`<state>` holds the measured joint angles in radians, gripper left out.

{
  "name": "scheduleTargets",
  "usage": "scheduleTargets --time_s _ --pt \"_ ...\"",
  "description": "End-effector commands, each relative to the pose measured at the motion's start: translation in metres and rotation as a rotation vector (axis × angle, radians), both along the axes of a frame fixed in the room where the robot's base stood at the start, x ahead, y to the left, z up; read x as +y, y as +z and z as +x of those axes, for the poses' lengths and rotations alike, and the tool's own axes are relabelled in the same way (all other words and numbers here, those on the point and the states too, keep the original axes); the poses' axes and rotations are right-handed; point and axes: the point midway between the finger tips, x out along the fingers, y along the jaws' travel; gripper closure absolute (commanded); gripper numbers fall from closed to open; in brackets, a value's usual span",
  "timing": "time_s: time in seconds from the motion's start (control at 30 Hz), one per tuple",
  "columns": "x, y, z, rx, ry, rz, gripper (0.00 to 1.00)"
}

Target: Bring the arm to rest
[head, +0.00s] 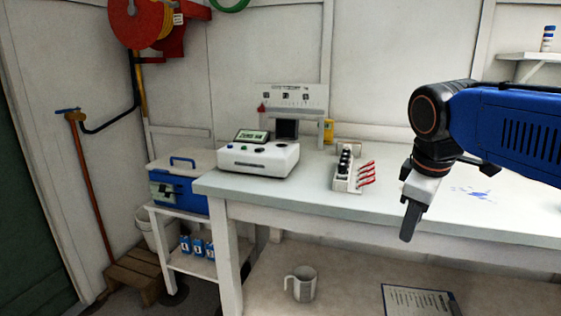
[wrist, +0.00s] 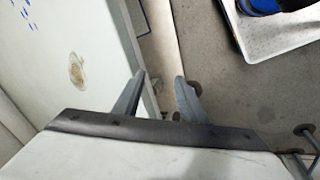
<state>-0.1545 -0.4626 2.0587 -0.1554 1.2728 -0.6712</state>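My gripper (head: 408,228) hangs from my blue arm at the right of the head view, fingers pointing down, in front of the white bench (head: 290,206) near its front edge. In the wrist view my gripper (wrist: 160,77) has its two grey fingers apart, with nothing between them. The bench edge and floor show beyond the fingertips.
A white reactor unit (head: 259,160) and a rack (head: 347,177) with black-capped vials and red clips stand on the bench. A blue cooler (head: 180,190) stands on a side stand at left. A mug (head: 303,286) and clipboard (head: 418,300) lie below. Floor tray (wrist: 285,35) at upper right.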

Motion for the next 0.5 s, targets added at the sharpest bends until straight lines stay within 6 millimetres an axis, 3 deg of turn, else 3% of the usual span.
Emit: scheduleTargets --time_s 0.3,0.5 --pt "-0.014 -0.097 -0.080 -0.102 -0.464 0.232 0.62" --pt "-0.016 -0.146 -0.112 -0.143 -0.691 0.348 0.62"
